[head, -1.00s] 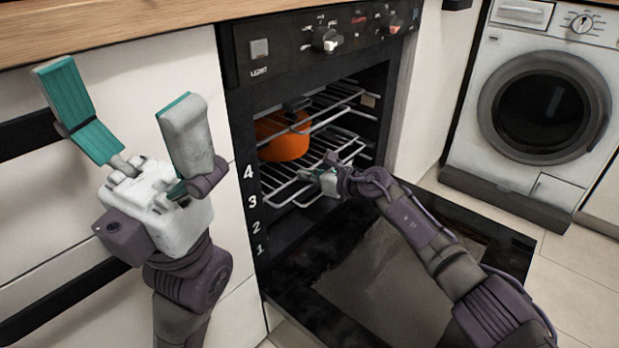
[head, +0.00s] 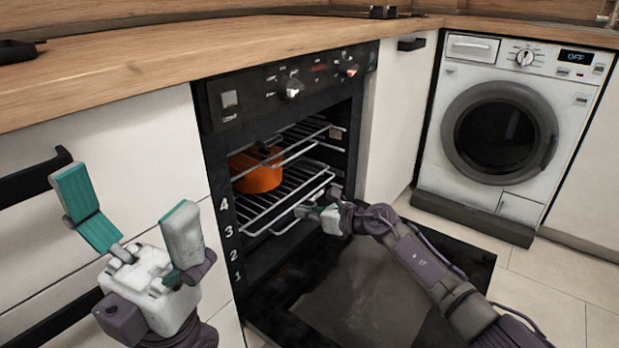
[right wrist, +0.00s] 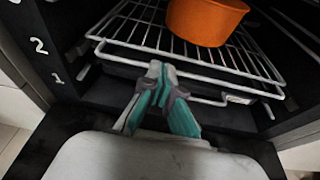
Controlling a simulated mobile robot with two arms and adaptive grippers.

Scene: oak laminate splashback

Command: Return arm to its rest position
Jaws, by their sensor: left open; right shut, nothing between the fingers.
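My right gripper (head: 318,212) is shut and empty at the mouth of the open oven, just in front of the wire racks. In the right wrist view its closed teal fingertips (right wrist: 156,72) are near the front bar of a rack (right wrist: 190,62); whether they touch it I cannot tell. My right arm reaches in from the lower right, over the lowered oven door. My left gripper (head: 128,225) is open and empty, raised in front of the white cabinet drawers at the left.
An orange pot (head: 257,172) sits on a rack inside the oven (head: 215,150). The oven door (head: 365,290) lies lowered below my right arm. A wooden worktop (head: 120,75) runs above. A washing machine (head: 500,125) stands at the right, with clear tiled floor in front.

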